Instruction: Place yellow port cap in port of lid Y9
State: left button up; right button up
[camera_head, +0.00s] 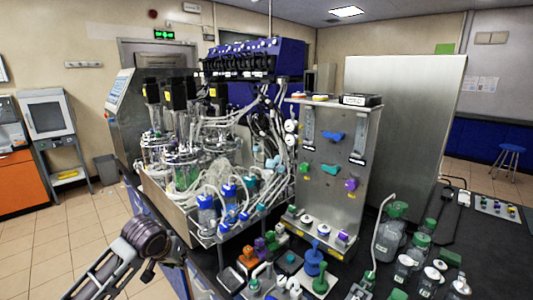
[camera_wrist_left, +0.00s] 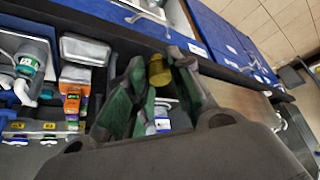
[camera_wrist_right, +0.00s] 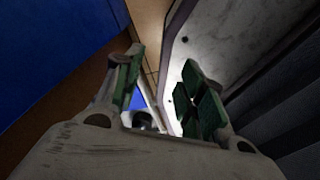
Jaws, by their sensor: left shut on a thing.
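The yellow port cap (camera_wrist_left: 158,72) shows in the left wrist view, between the green-padded fingertips of my left gripper (camera_wrist_left: 157,67). The gripper is shut on it and holds it in the air. In the head view my left gripper (camera_head: 176,256) is at the lower left, beside the bench's near left edge; the cap cannot be made out there. My right gripper (camera_wrist_right: 164,75) shows in the right wrist view, open with nothing between its fingers. I cannot tell lid Y9 or its port; no such label is readable.
Twin bioreactors (camera_head: 185,160) with dense tubing fill the bench's left side. A metal panel rack (camera_head: 334,185) stands at centre. Small colored fittings (camera_head: 258,246) crowd the front, and bottles (camera_head: 390,240) stand to the right. Floor (camera_head: 50,235) is clear at left.

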pick_arm(q)
jog(key=s+d+f, duration=0.3)
jog(key=d+f, duration=0.2)
jog(key=f, duration=0.1)
jog(key=shift+s+d, duration=0.3)
jog(key=shift+d, duration=0.05)
pick_arm(e)
jog(key=shift+a, duration=0.4)
pick_arm(q)
jog(key=shift+r, duration=0.15)
pick_arm(e)
jog(key=shift+d, duration=0.1)
